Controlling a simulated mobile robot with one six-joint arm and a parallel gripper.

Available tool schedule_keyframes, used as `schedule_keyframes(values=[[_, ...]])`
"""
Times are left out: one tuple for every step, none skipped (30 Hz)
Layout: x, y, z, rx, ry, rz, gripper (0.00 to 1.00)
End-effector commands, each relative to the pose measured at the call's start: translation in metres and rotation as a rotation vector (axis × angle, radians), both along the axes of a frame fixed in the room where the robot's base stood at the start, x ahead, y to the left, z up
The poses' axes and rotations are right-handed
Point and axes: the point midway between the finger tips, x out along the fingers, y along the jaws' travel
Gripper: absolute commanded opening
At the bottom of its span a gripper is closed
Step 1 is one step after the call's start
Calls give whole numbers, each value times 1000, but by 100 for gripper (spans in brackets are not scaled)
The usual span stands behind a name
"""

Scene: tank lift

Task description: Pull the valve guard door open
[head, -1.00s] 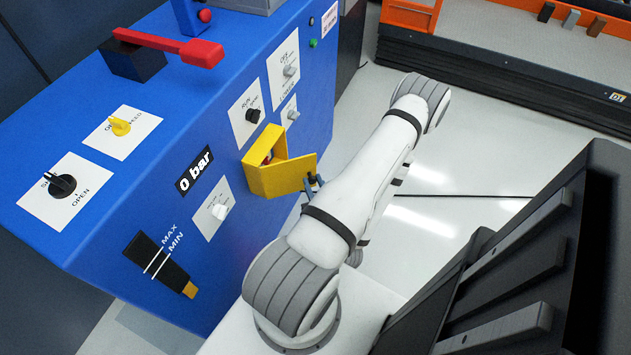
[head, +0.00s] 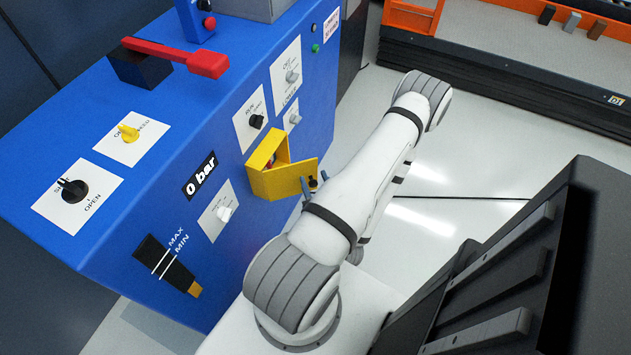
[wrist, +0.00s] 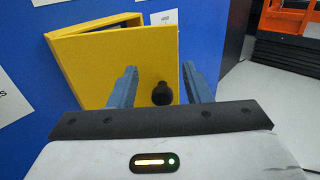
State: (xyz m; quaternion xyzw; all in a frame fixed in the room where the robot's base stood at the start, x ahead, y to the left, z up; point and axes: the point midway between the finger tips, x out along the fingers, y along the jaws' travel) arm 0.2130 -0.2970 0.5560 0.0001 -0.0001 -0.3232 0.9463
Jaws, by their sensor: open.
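The yellow valve guard (head: 262,152) sticks out from the blue panel. Its door (head: 280,181) stands partly open, swung out from the box, with a little red showing inside. In the wrist view the door (wrist: 120,62) fills the middle and hides most of the interior. A black knob (wrist: 162,93) sits on the door's outer face near its free edge; it also shows in the head view (head: 313,183). My gripper (wrist: 159,70) is open, with one blue finger on each side of the knob and gaps between. In the head view my gripper (head: 315,183) is partly hidden behind my arm.
The blue panel (head: 150,210) carries several knobs, a red lever (head: 180,55) and a gauge (head: 165,265). A black slatted structure (head: 510,270) stands at right. An orange bench (head: 410,15) is at the back. Pale floor (head: 470,170) lies clear between them.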

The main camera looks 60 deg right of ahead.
Motion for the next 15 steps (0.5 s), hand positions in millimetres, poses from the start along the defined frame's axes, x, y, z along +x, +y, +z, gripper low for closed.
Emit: schedule_keyframes(values=[[0, 0, 16, 0, 0, 0, 44], [0, 0, 20, 0, 0, 0, 44], [0, 0, 27, 0, 0, 0, 44], [0, 0, 31, 0, 0, 0, 44], [0, 0, 36, 0, 0, 0, 44], [0, 0, 42, 0, 0, 0, 44], [0, 0, 46, 0, 0, 1, 44], [0, 0, 51, 0, 0, 0, 44], [0, 0, 56, 0, 0, 0, 44], [0, 0, 59, 0, 0, -1, 44], [0, 0, 63, 0, 0, -1, 44], [0, 0, 66, 0, 0, -1, 44], [0, 0, 68, 0, 0, -1, 44], [0, 0, 70, 0, 0, -1, 44], [0, 0, 71, 0, 0, -1, 44]])
